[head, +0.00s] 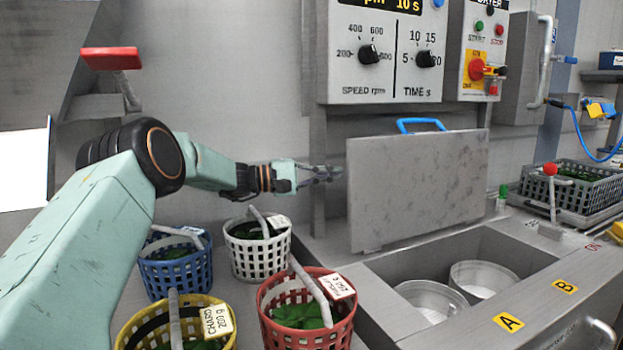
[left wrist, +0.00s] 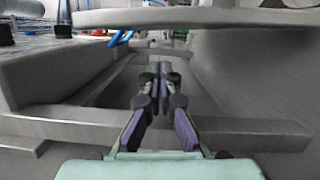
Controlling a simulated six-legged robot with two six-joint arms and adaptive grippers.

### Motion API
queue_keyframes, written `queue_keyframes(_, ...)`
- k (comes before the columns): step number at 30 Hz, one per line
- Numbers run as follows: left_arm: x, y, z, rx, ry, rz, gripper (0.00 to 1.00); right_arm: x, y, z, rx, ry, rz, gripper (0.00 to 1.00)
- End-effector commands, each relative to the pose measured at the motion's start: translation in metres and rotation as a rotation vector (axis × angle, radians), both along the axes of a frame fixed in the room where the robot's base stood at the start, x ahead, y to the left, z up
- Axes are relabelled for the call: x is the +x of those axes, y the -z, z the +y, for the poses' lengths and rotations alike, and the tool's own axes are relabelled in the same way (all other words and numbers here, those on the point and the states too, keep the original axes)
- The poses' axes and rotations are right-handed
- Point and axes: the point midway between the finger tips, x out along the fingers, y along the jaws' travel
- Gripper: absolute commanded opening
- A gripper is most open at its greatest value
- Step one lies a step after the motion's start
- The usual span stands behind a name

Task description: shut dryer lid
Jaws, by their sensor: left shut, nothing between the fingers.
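The grey dryer lid (head: 418,188) stands open and upright at the back of the dryer, with a blue handle (head: 421,124) on its top edge. Below it the dryer's opening (head: 470,262) shows two round metal drums. My left gripper (head: 332,173) is shut and empty, just left of the lid's left edge. In the left wrist view the gripper (left wrist: 160,75) points along a narrow space, and blue (left wrist: 95,38) shows beyond it. I cannot tell whether the fingers touch the lid. My right gripper is not in view.
Blue, white, red (head: 305,308) and yellow baskets of greens stand at the lower left, below my left arm. A control panel (head: 385,50) hangs above the lid. A red-knobbed lever (head: 550,170) and a grey crate (head: 580,185) are at the right.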

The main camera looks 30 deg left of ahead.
Motion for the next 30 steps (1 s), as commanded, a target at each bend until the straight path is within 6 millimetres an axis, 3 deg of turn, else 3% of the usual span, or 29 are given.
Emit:
queue_keyframes(15,-0.019,-0.005,-0.026,-0.003,-0.003,-0.001,0.0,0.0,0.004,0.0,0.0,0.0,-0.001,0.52)
queue_keyframes(30,-0.02,-0.005,-0.028,-0.001,-0.002,-0.002,0.0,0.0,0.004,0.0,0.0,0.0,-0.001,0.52)
